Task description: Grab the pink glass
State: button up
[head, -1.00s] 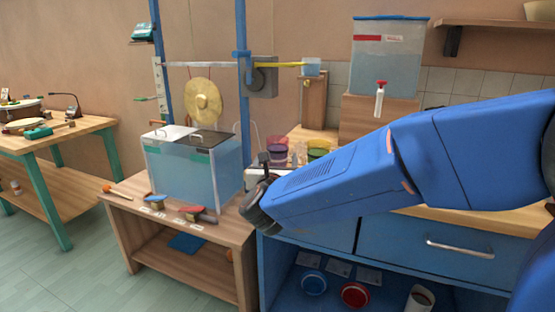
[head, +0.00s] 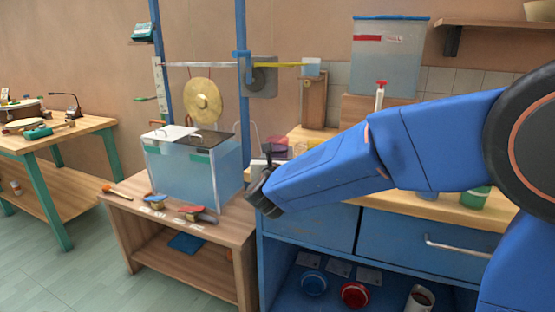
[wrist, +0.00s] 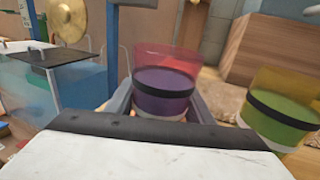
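The pink glass (wrist: 166,82) is a see-through pink-red tumbler with a dark band and purple contents. It stands upright in the middle of the wrist view. In the head view its upper part (head: 275,145) shows behind my gripper (head: 262,185), which hides the rest. In the wrist view the grey fingers of my gripper (wrist: 160,104) are spread, one on each side of the glass's lower part. I cannot tell whether they touch it.
A yellow glass with green contents (wrist: 280,112) stands close by on the right in the wrist view. A water tank (head: 195,170) is to the left in the head view. The blue counter's wooden top (head: 450,210) lies under the arm.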

jog(key=shift+c, duration=1.1)
jog(key=shift+r, duration=0.2)
notch_tip(320, 180, up, 10)
jog(key=shift+f, duration=0.25)
